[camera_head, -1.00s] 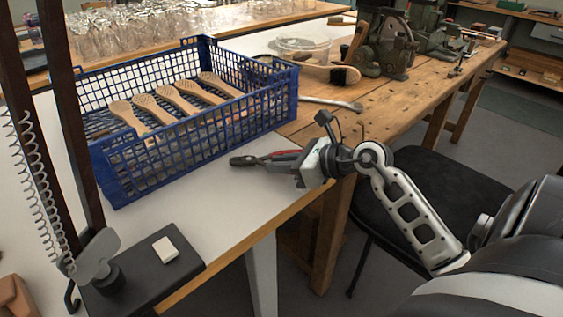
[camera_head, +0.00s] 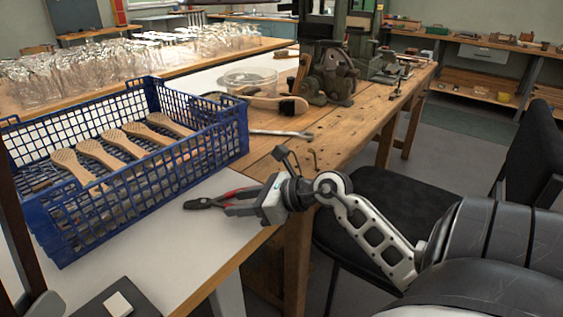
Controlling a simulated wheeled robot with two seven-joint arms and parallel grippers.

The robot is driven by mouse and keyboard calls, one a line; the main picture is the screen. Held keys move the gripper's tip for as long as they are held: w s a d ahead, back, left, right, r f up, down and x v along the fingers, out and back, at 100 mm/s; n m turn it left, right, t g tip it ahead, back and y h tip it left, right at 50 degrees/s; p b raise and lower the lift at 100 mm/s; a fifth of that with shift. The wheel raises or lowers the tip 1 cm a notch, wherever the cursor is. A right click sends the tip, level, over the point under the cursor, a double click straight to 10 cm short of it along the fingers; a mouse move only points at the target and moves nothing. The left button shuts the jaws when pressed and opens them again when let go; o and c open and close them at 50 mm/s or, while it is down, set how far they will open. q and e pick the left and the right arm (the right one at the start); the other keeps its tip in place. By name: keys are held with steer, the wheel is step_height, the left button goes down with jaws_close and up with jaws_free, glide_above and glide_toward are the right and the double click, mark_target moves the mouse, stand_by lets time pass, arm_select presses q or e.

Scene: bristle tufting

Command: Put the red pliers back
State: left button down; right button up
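The red pliers (camera_head: 203,203) lie low at the white table top, in front of the blue crate, with their dark jaws pointing left. Red shows on their handles, at the fingers of my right gripper (camera_head: 238,203). The fingers reach left over the handle end and partly hide it. I cannot tell whether they are closed on the handles or only around them, nor whether the pliers touch the table. My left gripper is not in view.
A blue crate (camera_head: 205,158) holding several wooden brush bodies (camera_head: 100,154) stands behind the pliers. A metal tool (camera_head: 282,133), a brush (camera_head: 278,103) and a clear bowl (camera_head: 248,78) lie on the wooden bench (camera_head: 335,128). A black chair (camera_head: 380,210) stands right.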

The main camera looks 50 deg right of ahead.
steer(key=v, duration=1.4)
steer(key=shift+s, duration=0.2)
steer(key=shift+d+r, duration=0.1)
